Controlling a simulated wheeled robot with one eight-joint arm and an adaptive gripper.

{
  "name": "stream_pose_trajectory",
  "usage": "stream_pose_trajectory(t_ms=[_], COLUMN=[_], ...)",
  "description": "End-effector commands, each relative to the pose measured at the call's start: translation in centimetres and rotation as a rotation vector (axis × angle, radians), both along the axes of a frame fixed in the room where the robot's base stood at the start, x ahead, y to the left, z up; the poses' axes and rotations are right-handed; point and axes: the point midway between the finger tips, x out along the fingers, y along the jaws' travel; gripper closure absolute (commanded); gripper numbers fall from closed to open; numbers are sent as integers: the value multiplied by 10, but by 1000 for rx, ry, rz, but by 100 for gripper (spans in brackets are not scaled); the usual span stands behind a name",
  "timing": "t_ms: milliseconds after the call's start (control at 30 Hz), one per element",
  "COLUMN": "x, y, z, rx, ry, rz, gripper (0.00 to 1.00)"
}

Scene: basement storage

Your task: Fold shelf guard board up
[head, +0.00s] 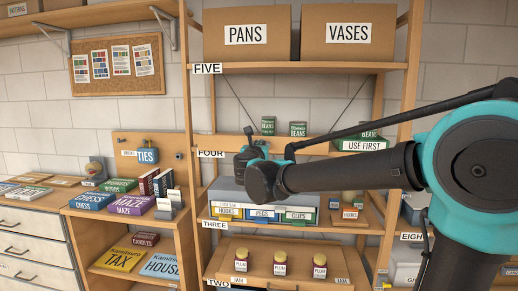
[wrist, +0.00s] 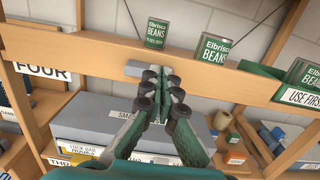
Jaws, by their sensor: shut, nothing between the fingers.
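A long wooden board (wrist: 218,83) runs along the front of shelf four, below the bean cans; I take it to be the guard board. In the head view part of the board (head: 216,142) shows left of my gripper, and my arm covers much of the rest. A grey tab (wrist: 134,69) sits on the board's face. My gripper (wrist: 158,76) is shut and empty, its fingertips at the board beside this tab; contact cannot be told. In the head view my gripper (head: 250,150) is in front of shelf four, its fingertips hard to make out.
Green bean cans (wrist: 213,49) stand behind the board, and a green "USE FIRST" tray (head: 362,143) is at the right. A grey bin (wrist: 85,128) and small boxes fill shelf three below. Wooden uprights (head: 396,120) flank the shelves. Thin dark stays (head: 240,98) slant down from shelf five.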

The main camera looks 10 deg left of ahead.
Motion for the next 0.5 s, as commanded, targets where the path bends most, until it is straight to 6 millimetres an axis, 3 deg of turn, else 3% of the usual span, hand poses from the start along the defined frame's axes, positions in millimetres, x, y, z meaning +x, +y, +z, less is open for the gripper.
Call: stream_pose_trajectory(t_ms=[200,500], x=[41,67], y=[-2,-2], z=[2,3], rx=[0,0], ry=[1,1], rz=[-3,0], gripper=[100,100])
